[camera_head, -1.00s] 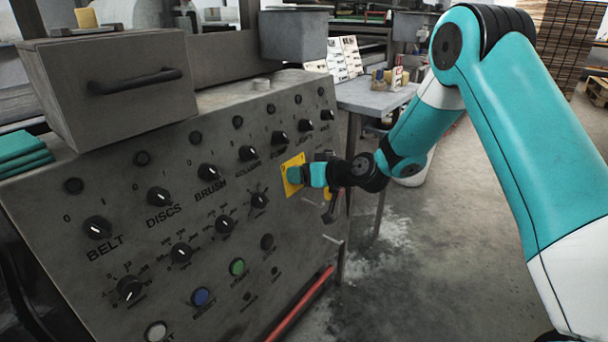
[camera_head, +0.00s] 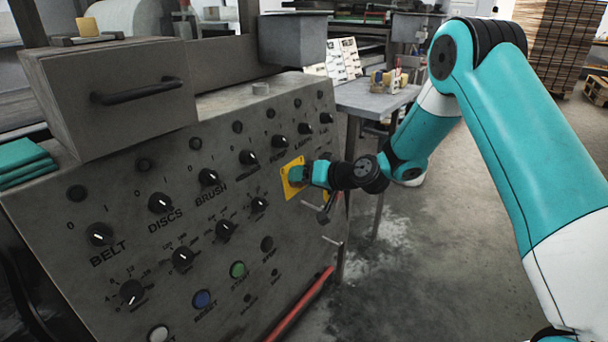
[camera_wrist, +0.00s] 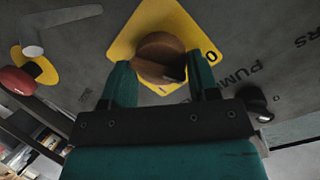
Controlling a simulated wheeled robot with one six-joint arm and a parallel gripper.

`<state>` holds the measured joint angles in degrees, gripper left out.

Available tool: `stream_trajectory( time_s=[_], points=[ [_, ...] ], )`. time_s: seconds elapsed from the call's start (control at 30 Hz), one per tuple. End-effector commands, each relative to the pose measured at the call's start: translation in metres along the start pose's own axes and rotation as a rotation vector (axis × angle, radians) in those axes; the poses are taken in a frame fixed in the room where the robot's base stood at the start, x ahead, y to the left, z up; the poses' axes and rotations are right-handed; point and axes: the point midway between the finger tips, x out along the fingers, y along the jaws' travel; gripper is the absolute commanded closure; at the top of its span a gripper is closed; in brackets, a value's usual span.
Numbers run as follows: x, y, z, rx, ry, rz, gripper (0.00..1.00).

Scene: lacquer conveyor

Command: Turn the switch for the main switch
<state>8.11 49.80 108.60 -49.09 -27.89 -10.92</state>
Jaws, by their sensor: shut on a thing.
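The main switch is a brown-looking round knob (camera_wrist: 160,57) on a yellow plate (camera_wrist: 130,45), which also shows on the panel in the head view (camera_head: 288,183). In the wrist view, marks 0 and I are printed on the plate. My gripper (camera_wrist: 162,78) has its two teal fingers on either side of the knob, shut on it. In the head view my gripper (camera_head: 302,175) reaches the plate from the right and hides the knob. The knob's exact pointing is hard to tell.
The grey sloped panel (camera_head: 110,270) holds rows of black knobs, a blue button (camera_head: 202,299) and a green button (camera_head: 238,269). A red knob (camera_wrist: 17,80) on another yellow plate is near the main switch. A metal table (camera_head: 375,97) stands behind.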

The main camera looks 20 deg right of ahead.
Motion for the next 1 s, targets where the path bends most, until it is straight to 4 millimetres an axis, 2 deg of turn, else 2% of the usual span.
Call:
stream_trajectory(
  time_s=[1.0],
  points=[
    [0.0002,0.0041,-0.0020,0.937,-0.090,-0.169,0.69]
  ],
)
